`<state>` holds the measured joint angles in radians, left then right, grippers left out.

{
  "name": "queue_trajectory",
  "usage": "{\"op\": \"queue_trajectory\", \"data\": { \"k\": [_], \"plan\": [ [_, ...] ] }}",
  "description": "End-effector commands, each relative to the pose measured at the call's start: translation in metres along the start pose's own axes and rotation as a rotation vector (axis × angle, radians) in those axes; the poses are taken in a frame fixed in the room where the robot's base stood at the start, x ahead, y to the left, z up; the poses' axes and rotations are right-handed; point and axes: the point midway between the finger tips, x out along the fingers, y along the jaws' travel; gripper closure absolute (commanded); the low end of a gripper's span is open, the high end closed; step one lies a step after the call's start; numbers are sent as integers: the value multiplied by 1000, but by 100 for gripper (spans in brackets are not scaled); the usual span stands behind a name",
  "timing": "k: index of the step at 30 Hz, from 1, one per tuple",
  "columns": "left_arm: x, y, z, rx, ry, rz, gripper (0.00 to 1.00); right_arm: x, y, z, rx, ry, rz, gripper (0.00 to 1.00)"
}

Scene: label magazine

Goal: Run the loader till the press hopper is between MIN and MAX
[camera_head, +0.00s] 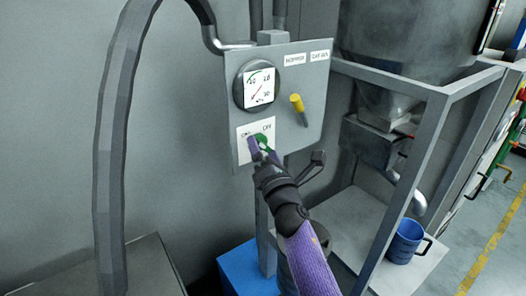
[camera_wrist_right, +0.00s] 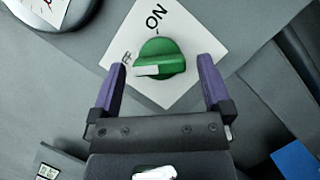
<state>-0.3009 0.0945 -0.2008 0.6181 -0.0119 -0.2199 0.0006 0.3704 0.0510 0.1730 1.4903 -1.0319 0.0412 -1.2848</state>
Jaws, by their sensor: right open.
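A green knob (camera_wrist_right: 160,58) sits on a white plate (camera_wrist_right: 185,22) marked ON and OFF. Its white mark points toward the OFF lettering in the right wrist view. My right gripper (camera_wrist_right: 162,72) is open, with its purple fingers on either side of the knob; I cannot tell if they touch it. In the head view this gripper (camera_head: 259,147) is at the lower part of the grey panel (camera_head: 305,95) and partly hides the knob (camera_head: 262,139). A round gauge (camera_head: 259,87) is above the knob; MIN and MAX marks are not readable. My left gripper is not in view.
A grey metal frame (camera_head: 430,150) with a large vessel (camera_head: 405,45) stands at the right. A blue mug (camera_head: 404,243) stands on its lower shelf (camera_head: 372,215). A blue box (camera_head: 240,272) is below the panel.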

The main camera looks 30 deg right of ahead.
Motion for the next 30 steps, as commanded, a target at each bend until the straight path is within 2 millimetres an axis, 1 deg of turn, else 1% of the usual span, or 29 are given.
{"op": "queue_trajectory", "data": {
  "k": [3,8,9,11,12,14,15,20,21,22,30],
  "plan": [
    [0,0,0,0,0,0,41,4,0,0,0,0,0,0],
    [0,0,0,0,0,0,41,4,0,0,0,0,0,0],
    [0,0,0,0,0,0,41,4,0,0,0,0,-1,4],
    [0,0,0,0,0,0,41,4,0,0,1,0,-1,17],
    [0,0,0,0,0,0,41,4,0,0,1,1,-1,25],
    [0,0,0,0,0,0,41,3,0,0,1,1,-1,38],
    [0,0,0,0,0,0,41,3,0,0,1,1,-1,47],
    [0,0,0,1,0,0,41,3,0,0,1,1,-1,80],
    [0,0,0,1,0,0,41,3,0,0,1,1,-1,89],
    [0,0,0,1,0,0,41,3,0,0,1,1,-1,91],
    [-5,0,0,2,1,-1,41,4,1,1,41,1,-18,91]
  ]
}}
